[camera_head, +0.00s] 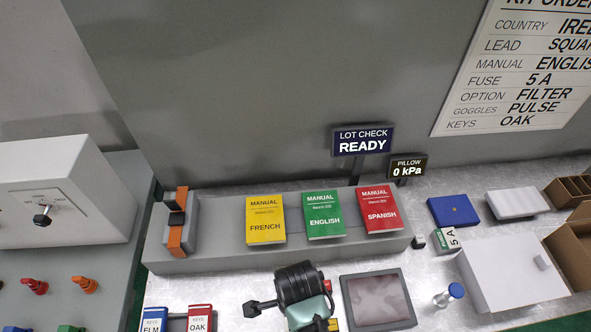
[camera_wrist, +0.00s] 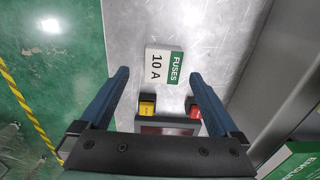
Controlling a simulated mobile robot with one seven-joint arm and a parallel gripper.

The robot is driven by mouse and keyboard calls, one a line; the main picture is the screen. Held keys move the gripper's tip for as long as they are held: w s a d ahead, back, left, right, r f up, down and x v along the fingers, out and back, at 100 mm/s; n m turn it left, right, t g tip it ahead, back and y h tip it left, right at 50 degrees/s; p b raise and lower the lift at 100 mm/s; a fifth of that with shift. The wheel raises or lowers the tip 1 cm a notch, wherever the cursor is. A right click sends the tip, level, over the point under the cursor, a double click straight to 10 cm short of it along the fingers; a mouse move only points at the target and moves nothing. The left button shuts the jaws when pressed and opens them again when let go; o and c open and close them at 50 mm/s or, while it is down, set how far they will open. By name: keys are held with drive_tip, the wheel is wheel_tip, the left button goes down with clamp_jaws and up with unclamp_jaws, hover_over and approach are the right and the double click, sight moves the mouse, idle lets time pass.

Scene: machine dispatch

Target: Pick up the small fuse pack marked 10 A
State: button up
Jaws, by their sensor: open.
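The fuse pack marked 10 A (camera_wrist: 163,66) is a small white box with a green FUSES band. In the wrist view it lies on the grey metal worktop, label facing the camera. My gripper (camera_wrist: 158,76) is open and empty, with its two blue fingers spread to the left and right of the pack in the picture. I cannot tell the height between fingertips and pack. In the head view the 10 A pack does not show; my dark wrist (camera_head: 300,288) covers part of the worktop. Another fuse pack, marked 5 A (camera_head: 446,240), stands farther right there.
A yellow block (camera_wrist: 147,106) and a red block (camera_wrist: 194,108) sit close to the 10 A pack, by a dark-faced tray (camera_head: 378,299). Upright key packs (camera_head: 200,318) stand left of my wrist.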

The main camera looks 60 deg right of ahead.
drive_tip(key=shift+w+f, duration=0.15)
drive_tip(key=shift+f, duration=0.8)
drive_tip(key=shift+w+f, duration=0.15)
drive_tip(key=shift+f, duration=0.75)
drive_tip(key=c, duration=1.4)
